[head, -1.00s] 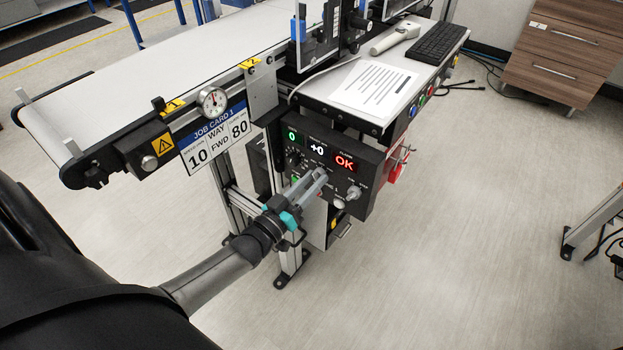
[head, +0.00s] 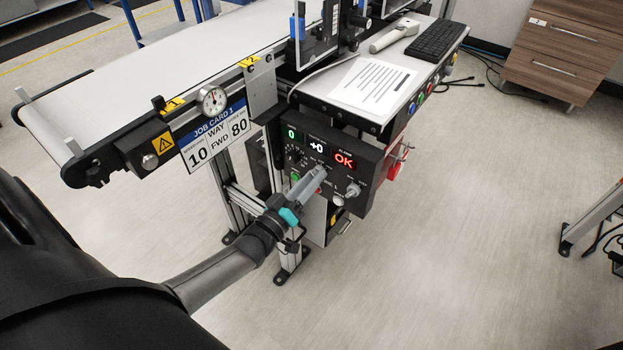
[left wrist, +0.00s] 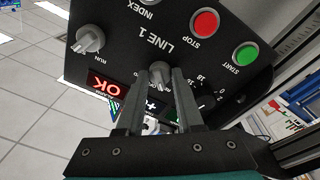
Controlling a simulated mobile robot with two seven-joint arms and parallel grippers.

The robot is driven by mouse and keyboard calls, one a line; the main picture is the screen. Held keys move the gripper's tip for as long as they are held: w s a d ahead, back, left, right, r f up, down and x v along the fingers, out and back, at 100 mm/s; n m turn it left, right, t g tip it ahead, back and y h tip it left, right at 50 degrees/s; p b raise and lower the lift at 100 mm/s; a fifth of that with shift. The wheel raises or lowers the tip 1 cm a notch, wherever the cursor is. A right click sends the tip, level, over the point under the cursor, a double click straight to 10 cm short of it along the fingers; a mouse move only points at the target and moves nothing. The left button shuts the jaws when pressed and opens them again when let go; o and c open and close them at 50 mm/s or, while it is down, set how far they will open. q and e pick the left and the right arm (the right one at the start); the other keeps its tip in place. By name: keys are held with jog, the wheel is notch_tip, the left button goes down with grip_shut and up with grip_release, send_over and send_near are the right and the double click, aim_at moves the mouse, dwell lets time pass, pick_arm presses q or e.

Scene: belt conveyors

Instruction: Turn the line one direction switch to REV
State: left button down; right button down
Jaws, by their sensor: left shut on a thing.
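The line one control panel (head: 372,172) is a dark box under the conveyor, with lit displays showing a green 0, a white +0 and a red OK. My left gripper (head: 320,174) is at the middle of its face. In the left wrist view the panel (left wrist: 215,62) appears upside down with "LINE 1" on it. There, my left gripper (left wrist: 160,76) is shut on a small grey knob (left wrist: 160,69), which seems to be the direction switch. Its position marks are hidden by the fingers, so I cannot tell its setting. My right gripper is not in view.
In the left wrist view, a red STOP button (left wrist: 204,22), a green START button (left wrist: 246,54) and a RUN selector knob (left wrist: 90,39) sit near the fingers. Open floor lies to the right.

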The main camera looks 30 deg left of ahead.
pick_arm(q)
jog(key=c, duration=0.5)
grip_release()
jog(key=shift+c, duration=0.2)
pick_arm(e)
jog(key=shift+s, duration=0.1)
pick_arm(q)
jog(key=s+a+f+p, duration=0.1)
jog(key=s+p, duration=0.1)
jog(key=s, duration=1.3)
jog(key=shift+f, duration=0.4)
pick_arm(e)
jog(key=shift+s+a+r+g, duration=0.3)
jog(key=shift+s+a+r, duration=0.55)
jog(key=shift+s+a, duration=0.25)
pick_arm(q)
jog(key=shift+a, duration=0.1)
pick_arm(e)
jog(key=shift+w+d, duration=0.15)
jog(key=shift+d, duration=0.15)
